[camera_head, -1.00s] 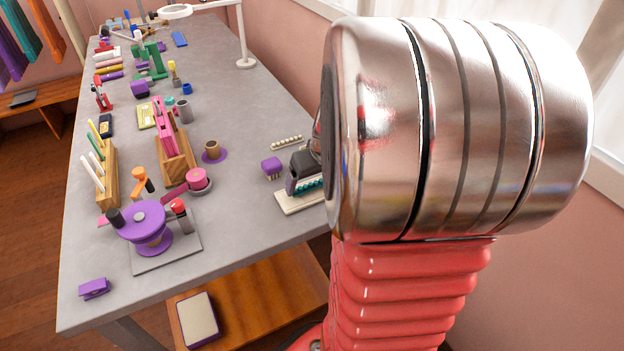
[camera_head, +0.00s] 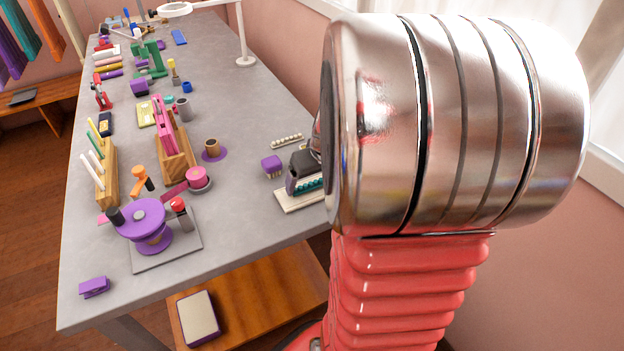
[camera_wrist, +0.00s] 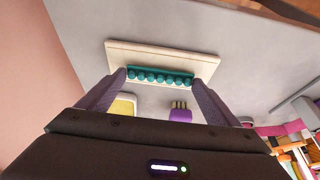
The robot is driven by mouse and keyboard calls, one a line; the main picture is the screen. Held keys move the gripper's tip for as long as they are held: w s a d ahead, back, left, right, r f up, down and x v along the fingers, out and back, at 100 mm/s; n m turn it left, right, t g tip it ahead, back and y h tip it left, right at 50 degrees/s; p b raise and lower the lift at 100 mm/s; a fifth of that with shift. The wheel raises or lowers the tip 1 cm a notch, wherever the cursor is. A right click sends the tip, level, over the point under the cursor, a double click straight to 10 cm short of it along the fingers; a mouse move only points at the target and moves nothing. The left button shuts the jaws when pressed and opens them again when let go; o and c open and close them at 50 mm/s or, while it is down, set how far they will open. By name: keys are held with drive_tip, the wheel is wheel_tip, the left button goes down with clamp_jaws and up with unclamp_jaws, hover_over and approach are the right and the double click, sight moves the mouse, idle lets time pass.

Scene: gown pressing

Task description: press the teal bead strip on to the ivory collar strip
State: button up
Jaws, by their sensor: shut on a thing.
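The teal bead strip (camera_wrist: 160,77), a row of round teal beads on a teal base, lies between my fingers in the wrist view. It also shows in the head view (camera_head: 311,185), partly hidden by my arm. My gripper (camera_wrist: 161,80) is shut on the strip's two ends. The ivory collar strip (camera_wrist: 160,50) is a flat, cream rectangle on the grey table, directly behind and under the teal strip. It also shows in the head view (camera_head: 288,204), its right end hidden by my arm. I cannot tell whether the two strips touch.
A purple block with pale bristles (camera_head: 272,165) and a strip of pale beads (camera_head: 287,141) stand close by. A brown spool on a purple disc (camera_head: 212,150) is farther left. The table (camera_head: 255,215) is bare left of the collar strip, near its front edge.

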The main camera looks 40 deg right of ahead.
drive_tip(key=shift+f, duration=0.4)
idle(0.8)
drive_tip(key=shift+r, duration=0.1)
idle(0.4)
drive_tip(key=o, duration=0.9)
drive_tip(key=shift+r, duration=0.15)
drive_tip(key=v, duration=1.3)
drive_tip(key=shift+s+a+r, duration=0.1)
drive_tip(key=shift+s+r, duration=0.05)
drive_tip(key=shift+s, duration=0.05)
drive_tip(key=shift+a, duration=0.1)
